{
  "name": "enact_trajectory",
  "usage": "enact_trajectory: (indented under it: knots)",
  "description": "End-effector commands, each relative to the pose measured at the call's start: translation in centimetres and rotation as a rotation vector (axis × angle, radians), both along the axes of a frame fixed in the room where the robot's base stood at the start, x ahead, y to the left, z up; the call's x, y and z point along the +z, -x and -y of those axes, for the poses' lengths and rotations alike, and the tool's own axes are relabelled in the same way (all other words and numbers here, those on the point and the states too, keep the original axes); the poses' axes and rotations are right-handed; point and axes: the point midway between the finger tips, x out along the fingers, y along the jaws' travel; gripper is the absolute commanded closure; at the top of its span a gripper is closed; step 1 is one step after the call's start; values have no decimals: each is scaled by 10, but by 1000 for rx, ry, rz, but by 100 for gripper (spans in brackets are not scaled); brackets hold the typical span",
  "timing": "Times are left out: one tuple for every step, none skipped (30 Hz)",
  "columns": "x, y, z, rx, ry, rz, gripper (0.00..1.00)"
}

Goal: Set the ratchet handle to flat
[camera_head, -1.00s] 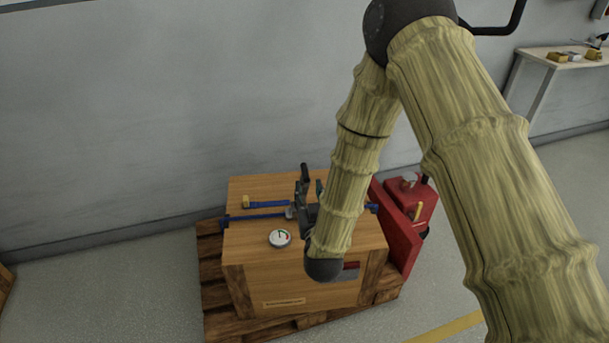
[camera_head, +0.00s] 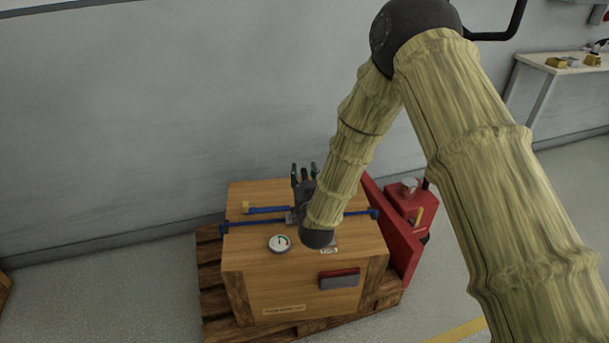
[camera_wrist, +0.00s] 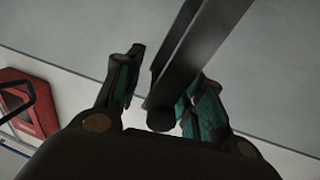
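A blue strap (camera_head: 345,216) runs across the top of a wooden crate (camera_head: 252,262). The small grey ratchet (camera_head: 291,217) sits on it, partly hidden by my wrist. The dark ratchet handle (camera_wrist: 205,42) is a long bar between my two fingers in the wrist view. In the head view it seems to stand up from the crate top, small and hard to separate from the fingers. My gripper (camera_head: 304,172) is at the handle, fingers apart on either side. In the wrist view my gripper (camera_wrist: 168,70) shows a gap at the left finger; contact at the right finger is unclear.
A round white gauge (camera_head: 279,242) lies on the crate top, near a loose blue strap end (camera_head: 268,210). The crate stands on a wooden pallet (camera_head: 212,295). A red pallet jack (camera_head: 398,240) is at its right. The wall is close behind.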

Motion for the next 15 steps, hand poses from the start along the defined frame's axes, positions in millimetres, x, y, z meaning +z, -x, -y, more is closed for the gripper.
enact_trajectory:
  knots:
    - [0, 0, 0, 0, 0, 0, 61]
    - [0, 0, 0, 0, 0, 0, 61]
    - [0, 0, 0, 0, 0, 0, 61]
    - [0, 0, 0, 0, 0, 0, 61]
    - [0, 0, 0, 0, 0, 0, 63]
    - [0, 0, 0, 0, 0, 0, 70]
    - [0, 0, 0, 0, 0, 0, 76]
    - [0, 0, 0, 0, 0, 0, 81]
    - [0, 0, 0, 0, 0, 0, 88]
    - [0, 0, 0, 0, 0, 0, 94]
    - [0, 0, 0, 0, 0, 0, 99]
    - [0, 0, 0, 0, 0, 0, 100]
    - [0, 0, 0, 0, 0, -1, 100]
    - [0, 0, 0, 0, 0, -1, 100]
    - [0, 0, 0, 0, 0, -1, 100]
